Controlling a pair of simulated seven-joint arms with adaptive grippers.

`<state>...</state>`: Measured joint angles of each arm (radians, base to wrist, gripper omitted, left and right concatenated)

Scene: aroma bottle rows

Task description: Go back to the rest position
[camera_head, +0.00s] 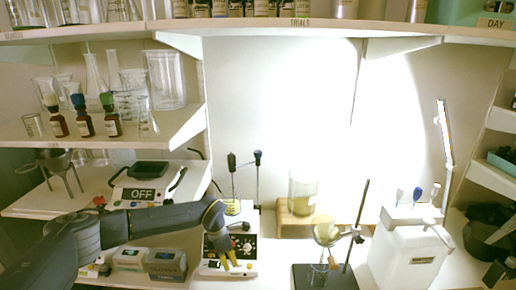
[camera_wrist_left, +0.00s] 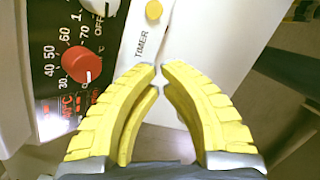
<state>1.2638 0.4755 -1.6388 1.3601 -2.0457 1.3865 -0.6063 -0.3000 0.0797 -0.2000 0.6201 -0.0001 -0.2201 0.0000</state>
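My left arm reaches in from the left in the head view. Its gripper (camera_head: 229,267) is over the front of the white hotplate device (camera_head: 210,268). In the left wrist view the yellow fingers (camera_wrist_left: 161,67) curve in until their tips almost meet, with nothing held between them. Beyond the tips are the panel's red knob (camera_wrist_left: 82,64) and a yellow button (camera_wrist_left: 154,11) by the word TIMER. Whether the fingertips touch the device is not clear. My right gripper does not show.
Brown bottles with coloured caps (camera_head: 83,123) stand on the left shelf, near glassware. A scale (camera_head: 141,193) reading OFF is below. A stand (camera_head: 330,272) with a funnel and a white canister (camera_head: 405,255) are to the right. Small grey boxes (camera_head: 165,263) lie near my left forearm.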

